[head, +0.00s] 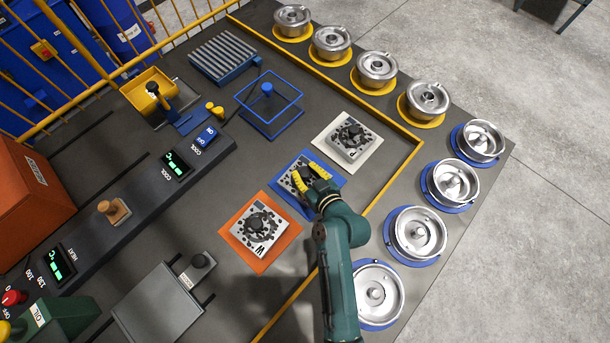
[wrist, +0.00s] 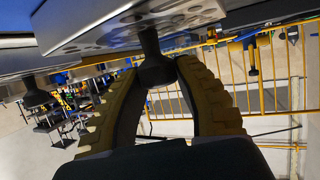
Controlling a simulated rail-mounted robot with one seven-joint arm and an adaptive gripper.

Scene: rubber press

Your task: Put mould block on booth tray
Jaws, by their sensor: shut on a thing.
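A metal mould block (head: 290,183) with dark markings is at the blue mat (head: 280,194), partly hidden by my gripper (head: 309,176). My gripper's yellow fingers are shut on the block's dark knob. In the wrist view, the fingers (wrist: 158,72) close around the knob, with the metal block (wrist: 130,22) beside it. I cannot tell whether the block touches the mat. Similar blocks sit on the white mat (head: 350,155) and the orange mat (head: 262,262). A blue wire frame with a blue base (head: 271,127) stands behind; I cannot tell for sure that this is the booth tray.
A slatted grey rack (head: 222,56) and a yellow box (head: 146,85) stand at the back. Silver round parts (head: 430,98) on yellow and blue discs line the right edge. A long dark console (head: 140,207) runs on the left.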

